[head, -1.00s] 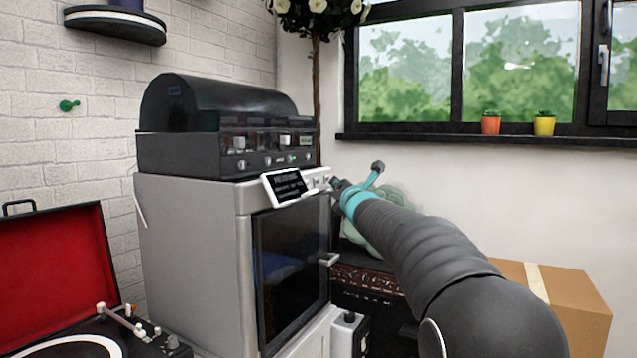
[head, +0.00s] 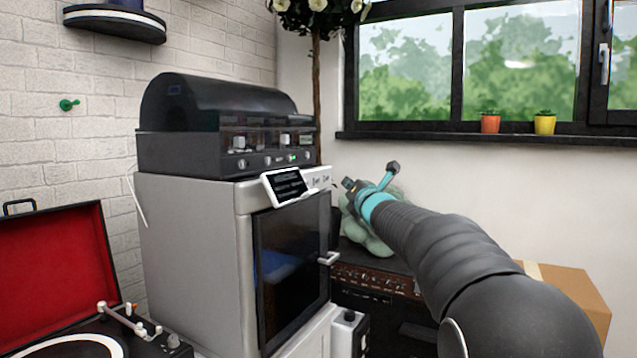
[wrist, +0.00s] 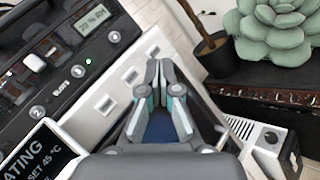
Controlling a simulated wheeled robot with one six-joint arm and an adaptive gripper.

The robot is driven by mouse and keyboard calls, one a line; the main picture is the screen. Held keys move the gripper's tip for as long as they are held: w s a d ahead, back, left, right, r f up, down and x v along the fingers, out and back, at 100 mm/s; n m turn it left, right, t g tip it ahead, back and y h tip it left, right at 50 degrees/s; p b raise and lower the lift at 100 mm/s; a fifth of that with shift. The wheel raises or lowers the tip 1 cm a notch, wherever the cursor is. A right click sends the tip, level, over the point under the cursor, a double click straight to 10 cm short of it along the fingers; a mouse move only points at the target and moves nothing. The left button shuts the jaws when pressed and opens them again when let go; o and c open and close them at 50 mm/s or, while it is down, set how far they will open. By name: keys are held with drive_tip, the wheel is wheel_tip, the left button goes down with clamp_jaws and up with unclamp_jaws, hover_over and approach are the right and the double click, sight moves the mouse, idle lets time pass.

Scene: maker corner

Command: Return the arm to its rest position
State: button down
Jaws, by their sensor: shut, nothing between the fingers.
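My arm reaches in from the lower right of the head view, dark grey with a teal band. Its end, with my gripper, is in front of the green succulent-like plant (head: 362,228), to the right of the grey cabinet (head: 190,270). In the wrist view my gripper (wrist: 160,68) has its fingers together with nothing between them. The fingertips are hard to make out in the head view.
A black machine (head: 225,120) stands on the cabinet, and a tilted display (head: 286,186) sits at its front edge. The cabinet's door handle (head: 328,258) sticks out near my arm. A cardboard box (head: 575,290) stands at the right, behind my arm.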

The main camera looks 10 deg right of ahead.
drive_tip(key=d+f+m+g+h, duration=0.4)
drive_tip(key=d+f+m, duration=0.1)
drive_tip(key=f+m, duration=0.6)
drive_tip(key=s+d+f+m+g+h, duration=0.15)
drive_tip(key=s+f+m+g, duration=0.35)
drive_tip(key=s+f+m, duration=0.6)
drive_tip(key=s+a+m+g+p, duration=0.1)
drive_tip(key=s+a+m+p, duration=0.1)
drive_tip(key=s, duration=1.1)
drive_tip(key=s+a+f+m+g+y+p, duration=0.1)
drive_tip(key=s+a+m+g+p, duration=0.1)
drive_tip(key=s, duration=1.1)
drive_tip(key=s+a+f+m+g+y+p, duration=0.1)
drive_tip(key=s+a+m, duration=0.3)
drive_tip(key=s, duration=0.9)
drive_tip(key=shift+s+a+g+p, duration=0.3)
drive_tip(key=shift+g+p, duration=0.1)
drive_tip(key=shift+p, duration=0.2)
